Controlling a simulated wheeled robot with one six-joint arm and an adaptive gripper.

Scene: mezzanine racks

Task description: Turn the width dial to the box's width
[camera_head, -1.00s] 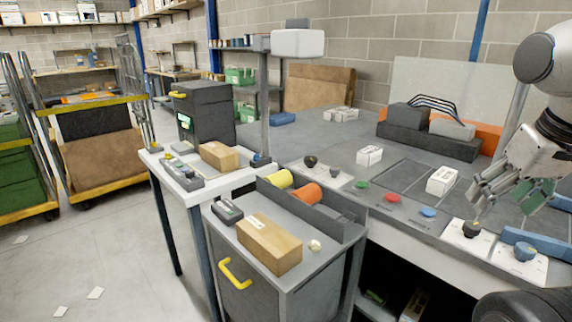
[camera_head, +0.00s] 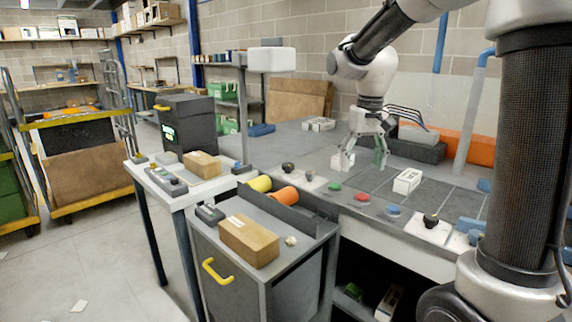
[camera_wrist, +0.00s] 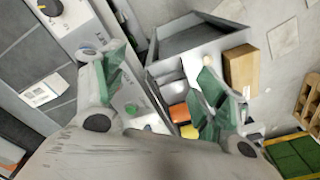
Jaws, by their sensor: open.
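A black dial (camera_head: 430,220) sits on a white plate at the bench's front edge, with a blue knob (camera_head: 475,236) to its right. Two more dark knobs (camera_head: 288,167) (camera_head: 308,175) stand farther left. I cannot read which one is the width dial. In the wrist view a black dial (camera_wrist: 47,8) on a labelled plate is at the upper left. A brown box (camera_head: 248,240) lies on the grey cart, and a white box (camera_head: 407,181) lies on the bench. My gripper (camera_head: 361,160) is open and empty above the bench, left of the white box; its green pads show in the wrist view (camera_wrist: 163,75).
Green (camera_head: 334,187), red (camera_head: 362,197) and blue (camera_head: 393,209) buttons line the bench front. Yellow (camera_head: 260,183) and orange (camera_head: 285,194) rolls lie at the cart's back. Another brown box (camera_head: 202,164) sits on the white side table. Dark and orange blocks stand behind the white box.

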